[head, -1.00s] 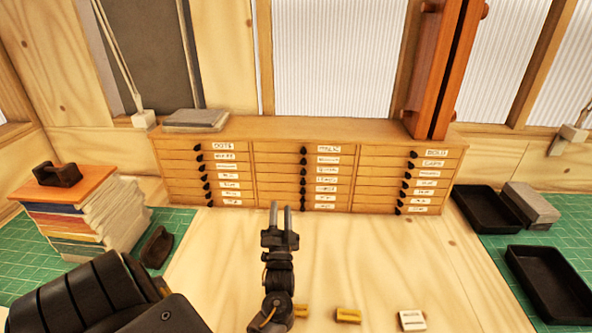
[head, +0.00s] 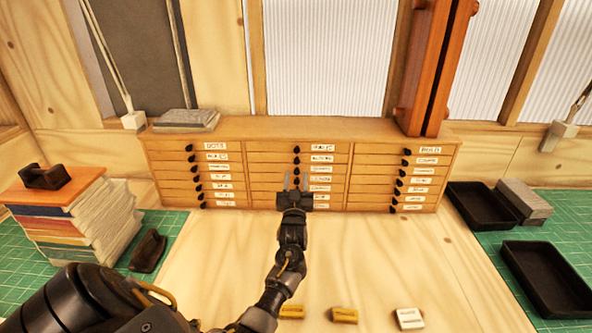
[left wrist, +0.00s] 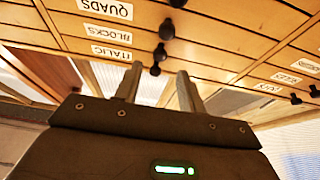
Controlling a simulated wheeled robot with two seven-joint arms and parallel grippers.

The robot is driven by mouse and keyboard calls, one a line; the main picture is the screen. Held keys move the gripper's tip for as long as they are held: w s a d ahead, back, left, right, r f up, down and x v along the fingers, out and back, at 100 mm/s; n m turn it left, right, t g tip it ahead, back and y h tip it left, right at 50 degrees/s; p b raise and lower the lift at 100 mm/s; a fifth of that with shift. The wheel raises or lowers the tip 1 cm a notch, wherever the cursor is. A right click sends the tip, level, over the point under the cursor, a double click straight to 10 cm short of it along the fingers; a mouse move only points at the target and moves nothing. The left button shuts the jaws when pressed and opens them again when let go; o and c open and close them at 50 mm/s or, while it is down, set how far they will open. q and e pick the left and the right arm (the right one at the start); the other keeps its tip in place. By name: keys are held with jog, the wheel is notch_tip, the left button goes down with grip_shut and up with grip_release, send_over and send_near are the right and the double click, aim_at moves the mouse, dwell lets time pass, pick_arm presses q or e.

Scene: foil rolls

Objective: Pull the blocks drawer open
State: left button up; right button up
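The wooden cabinet (head: 250,129) stands at the back with three columns of shallow, labelled drawers, all flush. The blocks drawer (head: 272,158) is the second from the top in the middle column and is shut. In the left wrist view its BLOCKS label (left wrist: 108,31) reads between QUADS and ITALIC, and its dark knob (left wrist: 160,51) shows beyond my fingers. My left gripper (head: 296,180) is open and empty in front of the middle column, its tips below that knob in the head view. The left wrist view shows its parted fingers (left wrist: 157,72); contact with a knob cannot be told. My right gripper is out of view.
Small blocks (head: 345,315) lie on the wooden bench (head: 370,260) near the front. A stack of paper (head: 95,225) is at left, black trays (head: 545,280) at right. A tall wooden frame (head: 425,75) and a grey slab (head: 186,119) sit on the cabinet. The bench before the cabinet is mostly clear.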

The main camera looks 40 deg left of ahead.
aim_at(297, 163)
pick_arm(q)
jog(key=shift+b+x, duration=0.5)
jog(key=shift+x, duration=1.95)
grip_shut()
jog(key=shift+f, duration=0.1)
